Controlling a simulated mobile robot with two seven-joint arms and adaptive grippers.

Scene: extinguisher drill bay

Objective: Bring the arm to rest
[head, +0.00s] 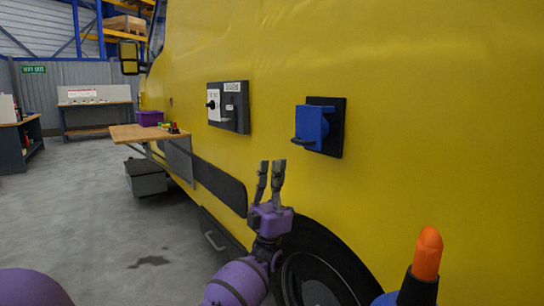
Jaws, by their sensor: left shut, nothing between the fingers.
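My left gripper (271,168) is raised in front of the yellow vehicle (400,80), above its dark wheel (315,272). Its two grey fingers point up and are shut, with nothing between them. The purple arm behind it comes up from the bottom of the view. The gripper is below and left of a blue box with a handle (314,128) on a black plate, and appears apart from it. My right gripper is not in view.
A dark panel (240,120) with a knob and labels is on the vehicle side. A wooden fold-out shelf (138,132) carries small items beside a purple bin (150,118). An orange-tipped black object (427,254) stands close at lower right. The grey floor at left is open.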

